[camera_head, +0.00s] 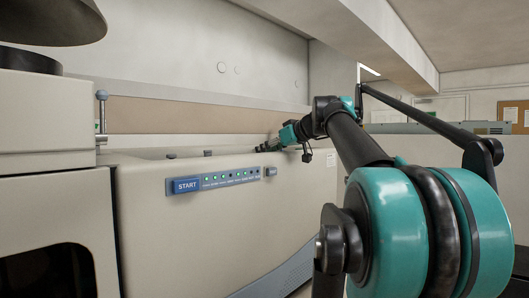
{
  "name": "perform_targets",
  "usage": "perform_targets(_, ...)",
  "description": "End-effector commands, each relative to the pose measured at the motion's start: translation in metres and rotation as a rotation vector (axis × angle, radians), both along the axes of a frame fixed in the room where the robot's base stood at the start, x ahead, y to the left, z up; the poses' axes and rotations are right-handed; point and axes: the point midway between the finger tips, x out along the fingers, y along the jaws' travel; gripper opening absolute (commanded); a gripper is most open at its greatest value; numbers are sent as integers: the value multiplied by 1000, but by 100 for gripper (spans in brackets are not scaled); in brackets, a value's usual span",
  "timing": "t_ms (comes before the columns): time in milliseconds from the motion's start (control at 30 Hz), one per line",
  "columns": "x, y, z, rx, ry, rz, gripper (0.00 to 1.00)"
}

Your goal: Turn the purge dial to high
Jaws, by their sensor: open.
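The spectrometer (180,235) is a large beige cabinet with a blue-grey control strip on its front. The strip has a blue START button (186,185) and a row of small indicator lights (230,178). A small grey knob-like part (271,171) sits at the strip's right end; I cannot tell whether it is the purge dial, and no setting is readable. My gripper (260,148) is small and far off, above the cabinet's top edge, up and slightly left of that part. It is open, with nothing visible between its fingers. I cannot tell whether it touches the cabinet.
Two small dark knobs, one of them here (208,153), stand on the cabinet's top. A metal post with a rounded cap (101,97) rises at left, beside a beige housing (45,115). A grey partition (430,150) is behind my arm, at right.

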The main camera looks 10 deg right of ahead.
Motion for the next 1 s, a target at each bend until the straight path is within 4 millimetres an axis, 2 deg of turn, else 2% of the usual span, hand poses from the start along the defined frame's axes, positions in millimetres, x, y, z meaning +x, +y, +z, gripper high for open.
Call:
perform_targets(433, 7, 5, -4, -1, -1, 0, 46)
perform_targets(800, 7, 5, -4, -1, -1, 0, 0)
perform_targets(1000, 7, 6, -4, -1, 0, -9, 0)
